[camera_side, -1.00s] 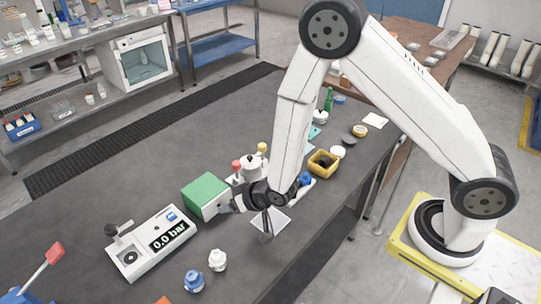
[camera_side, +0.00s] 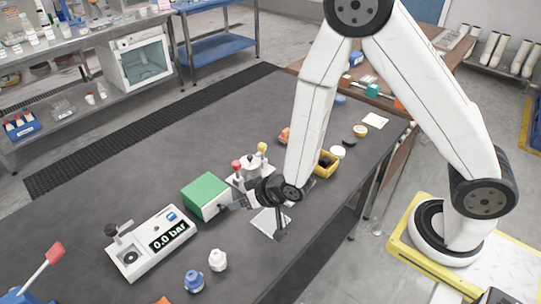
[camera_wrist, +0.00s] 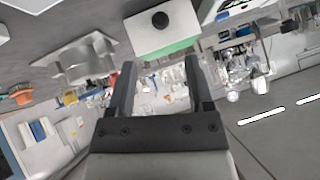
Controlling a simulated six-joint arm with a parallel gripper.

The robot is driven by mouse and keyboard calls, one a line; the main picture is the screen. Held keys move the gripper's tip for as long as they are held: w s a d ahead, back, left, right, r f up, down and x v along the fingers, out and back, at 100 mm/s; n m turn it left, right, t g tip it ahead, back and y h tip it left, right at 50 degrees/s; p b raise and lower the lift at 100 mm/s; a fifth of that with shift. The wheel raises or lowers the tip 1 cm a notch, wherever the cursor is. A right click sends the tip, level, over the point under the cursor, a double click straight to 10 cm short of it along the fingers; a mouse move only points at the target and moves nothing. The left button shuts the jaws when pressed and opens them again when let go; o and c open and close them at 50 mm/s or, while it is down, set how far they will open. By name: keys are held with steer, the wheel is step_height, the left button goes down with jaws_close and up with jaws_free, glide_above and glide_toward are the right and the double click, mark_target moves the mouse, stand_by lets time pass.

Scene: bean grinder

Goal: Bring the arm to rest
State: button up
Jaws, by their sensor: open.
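My gripper (camera_side: 238,204) is at the left end of my wrist, just right of the green-topped box (camera_side: 205,191), and looks slightly apart from it. In the wrist view the two dark fingers of my gripper (camera_wrist: 160,85) are spread, with nothing held between them. The box (camera_wrist: 162,24) shows there beyond the fingertips, with a pale face and a black round knob. My forearm slants down from the upper right and hides part of the table.
A white device (camera_side: 150,243) reading "0.0 bar" stands left of the box. A blue-capped bottle (camera_side: 194,281) and a white bottle (camera_side: 217,260) stand in front. A stand with red and yellow knobs (camera_side: 250,168) is behind my wrist. The yellow tray (camera_side: 329,170) is partly hidden by my forearm.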

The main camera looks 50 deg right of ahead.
steer(key=s+d+r+n+g+h, duration=0.1)
steer(key=s+d+r+g+h, duration=0.1)
steer(key=s+d+r+g, duration=0.4)
steer(key=shift+s+d+r+g, duration=0.3)
steer(key=shift+s+d+r, duration=2.35)
steer(key=shift+d, duration=0.6)
steer(key=shift+f, duration=0.1)
